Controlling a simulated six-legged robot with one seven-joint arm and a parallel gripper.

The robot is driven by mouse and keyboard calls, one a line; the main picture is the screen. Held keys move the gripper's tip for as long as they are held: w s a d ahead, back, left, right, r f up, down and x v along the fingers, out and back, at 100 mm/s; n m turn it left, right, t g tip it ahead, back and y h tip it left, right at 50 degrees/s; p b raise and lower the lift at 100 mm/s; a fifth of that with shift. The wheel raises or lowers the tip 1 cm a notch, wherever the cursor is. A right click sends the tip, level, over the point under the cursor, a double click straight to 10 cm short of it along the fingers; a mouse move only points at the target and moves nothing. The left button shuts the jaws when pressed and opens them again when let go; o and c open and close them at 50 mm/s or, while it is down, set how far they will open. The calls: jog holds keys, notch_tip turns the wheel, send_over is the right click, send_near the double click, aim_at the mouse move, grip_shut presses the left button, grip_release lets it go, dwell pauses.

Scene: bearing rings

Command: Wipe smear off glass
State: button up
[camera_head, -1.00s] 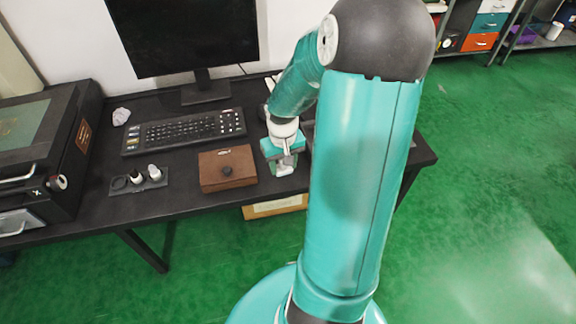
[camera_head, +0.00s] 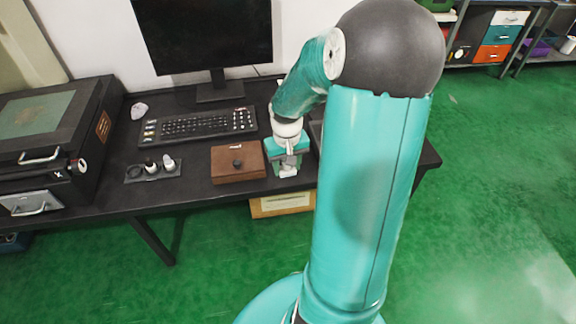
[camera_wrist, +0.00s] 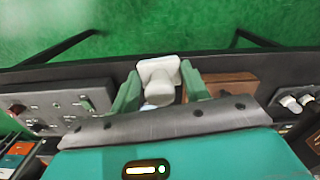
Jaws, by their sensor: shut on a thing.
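My gripper (camera_head: 288,160) is low over the front of the black desk, just right of the brown box. In the wrist view its green fingers (camera_wrist: 160,92) are shut on a white knobbed piece with a flat squarish end (camera_wrist: 158,70). The white piece also shows in the head view (camera_head: 288,172); I cannot tell whether it touches the desk. A dark machine at the left has a greenish, glass-like panel (camera_head: 38,115) in its lid, well away from my gripper. I cannot make out a smear on it.
The brown box (camera_head: 237,164) with a dark knob stands close beside my gripper. A small tray (camera_head: 153,172) with bottles, a keyboard (camera_head: 200,125), a crumpled white lump (camera_head: 139,110) and a monitor (camera_head: 205,35) are on the desk. My arm hides the desk's right part.

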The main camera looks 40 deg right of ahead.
jog(key=shift+o, duration=1.4)
jog(key=shift+w+d, duration=0.1)
jog(key=shift+c, duration=0.4)
